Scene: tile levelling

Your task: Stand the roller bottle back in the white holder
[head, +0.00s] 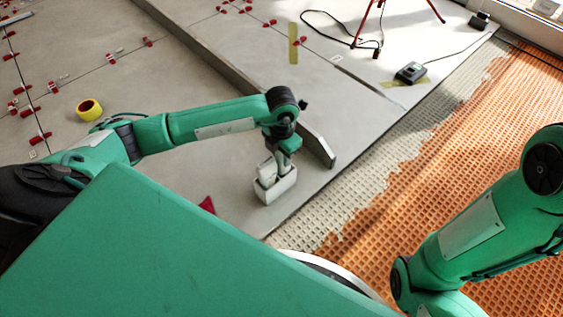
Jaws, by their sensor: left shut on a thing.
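The white holder (274,191) is a small open box standing on the grey tile floor near the centre of the head view. The roller bottle (267,170) is pale and roughly upright, with its lower part at or inside the holder's opening. I cannot tell whether it rests on the holder's bottom. My left gripper (281,160) is above the holder and shut on the bottle. The gripper and wrist partly hide the bottle. My right arm shows at the right, but its gripper is not in view.
A grey upright strip (316,145) stands just right of the holder. A red piece (207,205) lies to its left. A yellow tape roll (89,109) lies further left. An orange studded mat (440,190) covers the right. A dark device (410,73) and a red tripod stand behind.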

